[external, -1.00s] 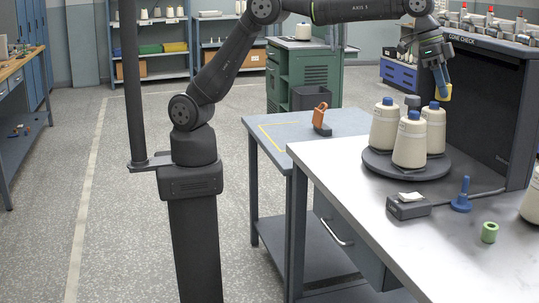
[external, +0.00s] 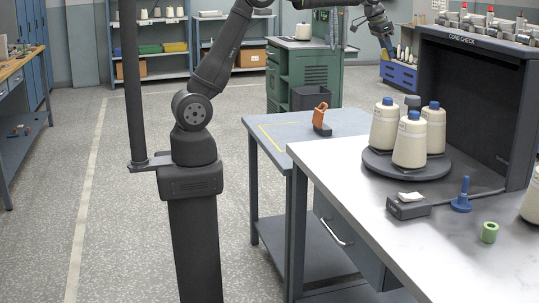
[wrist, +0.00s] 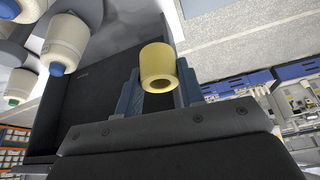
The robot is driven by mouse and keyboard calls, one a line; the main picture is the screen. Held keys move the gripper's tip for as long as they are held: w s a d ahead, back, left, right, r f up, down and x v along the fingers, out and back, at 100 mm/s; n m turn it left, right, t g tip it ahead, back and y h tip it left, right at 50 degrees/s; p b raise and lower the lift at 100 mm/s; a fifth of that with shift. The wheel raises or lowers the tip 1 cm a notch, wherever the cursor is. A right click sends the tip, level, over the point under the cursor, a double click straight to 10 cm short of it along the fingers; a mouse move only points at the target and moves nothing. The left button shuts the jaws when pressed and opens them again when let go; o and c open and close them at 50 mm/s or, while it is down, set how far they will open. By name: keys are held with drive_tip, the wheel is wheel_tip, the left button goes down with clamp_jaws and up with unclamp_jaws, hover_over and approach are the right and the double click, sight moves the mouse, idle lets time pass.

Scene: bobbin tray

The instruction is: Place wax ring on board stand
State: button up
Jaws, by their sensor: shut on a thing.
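The yellow wax ring (wrist: 158,62) is between the two blue fingers of my gripper (wrist: 158,85) in the wrist view, with its hole facing the camera. My gripper (external: 387,46) is shut on it. In the external view the gripper is raised at the upper right, apart from the worktable, and I cannot make out the ring there. A blue peg on a round base (external: 461,204) stands upright on the worktable; I cannot tell whether it is the board stand.
Several cream cones with blue tops stand on a dark round turntable (external: 374,165). A black cone-check booth (external: 475,110) rises behind. A small grey device (external: 407,208) and a green ring (external: 489,232) lie on the worktable (external: 345,180). An orange item (external: 320,116) sits on the lower blue table.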

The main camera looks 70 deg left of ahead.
drive_tip(key=s+a+n+y, duration=0.1)
drive_tip(key=s+a+n, duration=0.3)
drive_tip(key=a, duration=1.5)
drive_tip(key=n+y, duration=0.1)
drive_tip(key=n, duration=0.1)
hover_over(301, 129)
drive_tip(key=s+d, duration=0.1)
drive_tip(key=s, duration=0.1)
drive_tip(key=f, duration=3.6)
drive_tip(key=shift+w+d, duration=0.1)
drive_tip(key=shift+w, duration=0.15)
drive_tip(key=shift+f, duration=2.05)
drive_tip(key=shift+f, duration=0.2)
drive_tip(key=o, duration=1)
drive_tip(key=shift+c, duration=0.2)
